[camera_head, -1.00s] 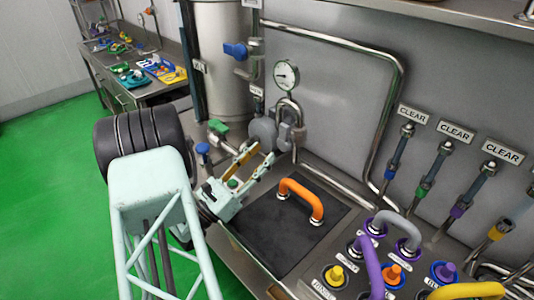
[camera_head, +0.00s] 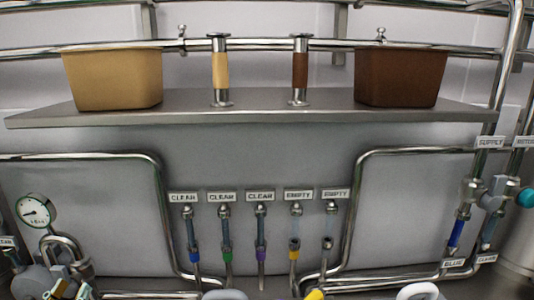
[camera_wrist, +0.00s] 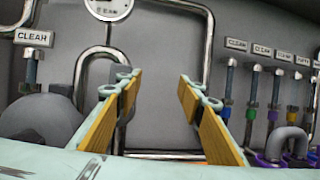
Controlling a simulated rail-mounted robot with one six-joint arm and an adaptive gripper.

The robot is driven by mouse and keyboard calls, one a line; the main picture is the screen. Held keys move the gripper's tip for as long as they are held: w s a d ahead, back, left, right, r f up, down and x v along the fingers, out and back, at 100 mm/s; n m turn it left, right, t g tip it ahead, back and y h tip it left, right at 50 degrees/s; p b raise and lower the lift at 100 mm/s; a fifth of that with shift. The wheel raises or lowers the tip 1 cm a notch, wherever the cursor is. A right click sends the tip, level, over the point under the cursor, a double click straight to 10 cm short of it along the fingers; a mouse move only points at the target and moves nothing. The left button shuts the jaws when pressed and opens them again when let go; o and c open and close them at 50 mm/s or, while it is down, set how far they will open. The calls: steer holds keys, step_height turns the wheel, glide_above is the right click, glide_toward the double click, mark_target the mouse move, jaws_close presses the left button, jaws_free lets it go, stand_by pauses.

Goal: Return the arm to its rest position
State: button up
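My gripper (camera_wrist: 158,100) is open in the wrist view, with its two yellow-padded fingers well apart. Nothing is between the fingers; the grey wall and piping show behind them. In the head view only the gripper's tips (camera_head: 70,289) show at the bottom left corner, below the round gauge (camera_head: 35,210). The rest of my arm is out of the head view, so its pose is hidden.
Bent steel pipes (camera_head: 162,200) run along the wall. Hanging hoses with CLEAR and EMPTY labels (camera_head: 298,196) are at the centre. A shelf (camera_head: 265,117) above holds a tan bin (camera_head: 112,80) and a brown bin (camera_head: 400,78). The gauge is close above my gripper in the wrist view.

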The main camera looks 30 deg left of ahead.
steer(key=w+d+r+m+h, duration=0.3)
steer(key=w+d+r+h, duration=0.2)
steer(key=w+d, duration=0.45)
steer(key=w+d+r+m+h+p, duration=0.1)
steer(key=w+d+r+m+h, duration=0.4)
steer(key=w, duration=0.8)
steer(key=w+d+r+m+h, duration=0.2)
steer(key=w+d+r+h, duration=0.2)
steer(key=w+d, duration=0.55)
steer(key=w+d+f+m+g+h, duration=0.1)
steer(key=w+d+m+g+h, duration=0.2)
steer(key=w+d+m+g, duration=0.85)
steer(key=w+d+f+n+t+h, duration=0.1)
steer(key=w+d+h, duration=0.25)
steer(key=d, duration=1.65)
steer(key=s+d+m+g+y+b, duration=0.3)
steer(key=d+m+g+y, duration=0.35)
steer(key=d+m, duration=1.35)
steer(key=s+d+r+n+y, duration=0.1)
steer(key=s+d+r, duration=0.3)
steer(key=s+d, duration=0.3)
steer(key=s+d+r+n, duration=0.1)
steer(key=s+d+r, duration=0.3)
steer(key=s+d, duration=0.3)
steer(key=s+d+r+m+t+y, duration=0.1)
steer(key=s+d+r+m+y, duration=0.1)
steer(key=s, duration=1.4)
steer(key=shift+r+m+t, duration=0.4)
steer(key=shift+r+m, duration=0.05)
steer(key=shift+m, duration=0.1)
